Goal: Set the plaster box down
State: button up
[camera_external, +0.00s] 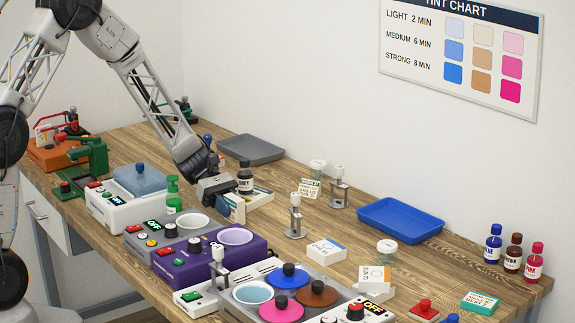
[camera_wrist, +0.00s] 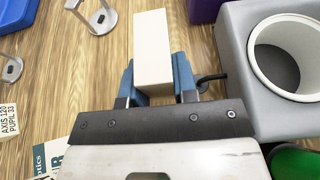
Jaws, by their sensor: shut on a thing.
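My gripper (camera_external: 228,195) is over the wooden table, behind the grey and purple machines. In the wrist view, my gripper (camera_wrist: 157,82) has its blue fingertips closed on both sides of a plain cream-white box (camera_wrist: 153,45), which I take for the plaster box.
A grey machine with a white cup (camera_wrist: 290,55) stands close on the right in the wrist view. A dark bottle (camera_external: 245,178) stands just behind my gripper. Similar small boxes lie further right, one (camera_external: 326,250) near the middle. A blue tray (camera_external: 400,221) stands at the back.

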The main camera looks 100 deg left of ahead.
jog(key=shift+f, duration=0.85)
jog(key=shift+f, duration=0.15)
jog(key=o, duration=0.9)
jog(key=shift+r, duration=0.2)
jog(key=shift+v, duration=6)
jog(key=shift+f, duration=0.1)
